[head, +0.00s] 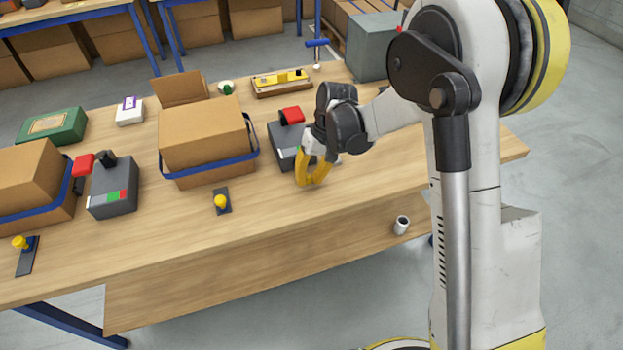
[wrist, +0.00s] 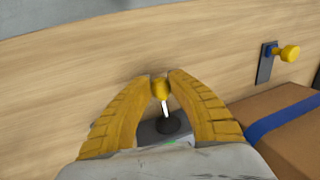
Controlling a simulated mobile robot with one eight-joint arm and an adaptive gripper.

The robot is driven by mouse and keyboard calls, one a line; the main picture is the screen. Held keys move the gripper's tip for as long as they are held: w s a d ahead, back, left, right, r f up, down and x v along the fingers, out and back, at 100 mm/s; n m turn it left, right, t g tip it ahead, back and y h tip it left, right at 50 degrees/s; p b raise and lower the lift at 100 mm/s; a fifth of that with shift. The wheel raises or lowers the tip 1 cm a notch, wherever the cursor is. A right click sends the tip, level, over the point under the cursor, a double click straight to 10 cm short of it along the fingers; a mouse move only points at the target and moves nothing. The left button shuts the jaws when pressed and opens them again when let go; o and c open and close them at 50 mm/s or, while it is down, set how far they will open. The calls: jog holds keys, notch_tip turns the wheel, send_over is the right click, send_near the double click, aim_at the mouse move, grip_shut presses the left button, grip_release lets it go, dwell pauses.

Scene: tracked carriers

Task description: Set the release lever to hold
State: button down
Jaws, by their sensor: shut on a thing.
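My gripper (head: 312,180) is low over the table's right part, at the grey control box (head: 280,155) with a red paddle (head: 292,116). In the wrist view, my yellow fingers (wrist: 160,76) are closed on a small yellow knob (wrist: 161,90). The knob tops a thin bright stalk (wrist: 165,108) rising from a black boot (wrist: 168,124) on the grey box (wrist: 149,133). This appears to be the release lever. A bit of green marking shows on the box; my fingers and wrist hide most of its face, so the lever's setting cannot be read.
A carton (head: 205,135) with a blue strap stands left of the box. A second grey box (head: 113,195) with a lever stands further left. A yellow knob on a dark plate (head: 221,201) sits near the front edge. The tabletop (head: 275,205) in front is clear.

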dwell(0.4)
jog(key=c, duration=1.5)
grip_release()
jog(key=shift+w, duration=0.1)
jog(key=v, duration=1.2)
jog(key=shift+d, duration=0.1)
jog(key=s+d+r+m+t+h, duration=0.15)
jog(key=s+d+r+t, duration=0.25)
jog(key=s+d+r, duration=0.45)
jog(key=s+d+m+t+h, duration=0.1)
jog(key=s+d+t, duration=0.3)
jog(key=s, duration=0.8)
jog(key=shift+s+d+m, duration=0.35)
jog(key=shift+d+m, duration=0.1)
jog(key=shift+d, duration=0.05)
